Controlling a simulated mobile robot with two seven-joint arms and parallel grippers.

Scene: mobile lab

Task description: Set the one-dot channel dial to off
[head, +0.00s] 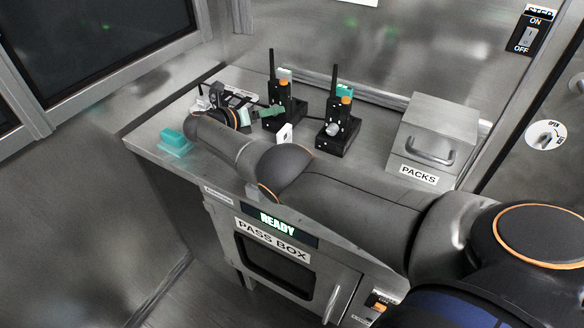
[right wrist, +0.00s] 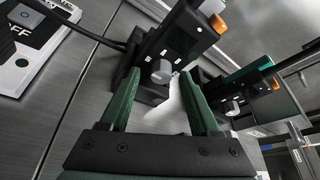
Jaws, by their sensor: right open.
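Two black radio-like units with antennas, orange caps and silver dials stand on the metal counter. The left unit (head: 284,104) has my right gripper (head: 268,114) right in front of it, and its dial is hidden in the head view. The right unit (head: 339,122) shows its silver dial (head: 331,129). In the right wrist view, my right gripper (right wrist: 160,98) has its green fingers open and empty. The near unit's dial (right wrist: 162,71) lies just beyond and between the fingertips. The far unit's dial (right wrist: 232,107) is to the right. The dot marks are too small to tell apart surely. My left gripper is out of view.
A metal PACKS box (head: 435,135) is at the right, a teal block (head: 175,141) at the left edge. A panel lettered OFF (right wrist: 28,45) lies left of the near unit. My right arm spans the counter's front.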

